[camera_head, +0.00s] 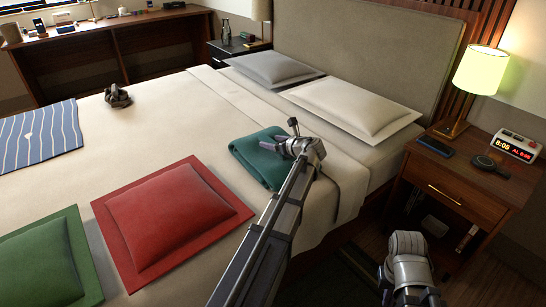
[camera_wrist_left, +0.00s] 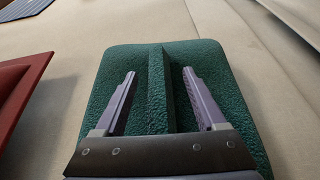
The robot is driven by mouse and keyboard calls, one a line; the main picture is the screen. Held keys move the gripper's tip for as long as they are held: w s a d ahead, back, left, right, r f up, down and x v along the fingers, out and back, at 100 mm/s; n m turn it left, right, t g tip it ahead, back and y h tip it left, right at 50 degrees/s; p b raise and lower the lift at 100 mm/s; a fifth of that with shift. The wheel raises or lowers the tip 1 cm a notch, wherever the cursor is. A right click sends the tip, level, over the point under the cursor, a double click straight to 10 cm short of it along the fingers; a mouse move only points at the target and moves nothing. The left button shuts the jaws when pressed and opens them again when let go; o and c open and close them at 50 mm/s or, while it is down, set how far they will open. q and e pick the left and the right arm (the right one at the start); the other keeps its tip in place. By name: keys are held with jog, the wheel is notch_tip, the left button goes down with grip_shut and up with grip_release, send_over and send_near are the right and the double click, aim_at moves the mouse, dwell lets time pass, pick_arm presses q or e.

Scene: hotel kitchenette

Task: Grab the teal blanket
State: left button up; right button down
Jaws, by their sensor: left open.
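The teal blanket (camera_head: 258,165) lies folded on the bed, between the red pillow and the white pillow. In the left wrist view the blanket (camera_wrist_left: 157,80) fills the middle, with a raised fold running along its centre. My left gripper (camera_head: 284,143) is over the blanket. In the left wrist view its two fingers (camera_wrist_left: 160,78) are apart, one on each side of the raised fold. I cannot tell whether they touch the cloth. My right arm shows at the lower right beside the bed, but its fingers are not visible.
The bed (camera_head: 160,130) holds a red pillow (camera_head: 170,215), a green pillow (camera_head: 42,270), a white pillow (camera_head: 352,104), a grey pillow (camera_head: 273,68), a striped blue cloth (camera_head: 40,135) and a small dark object (camera_head: 118,96). A nightstand (camera_head: 455,185) with a lamp (camera_head: 480,70) stands at the right.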

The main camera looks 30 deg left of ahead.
pick_arm(q)
jog(key=shift+c, duration=0.4)
grip_shut()
jog(key=shift+r, duration=0.1)
dwell(0.8)
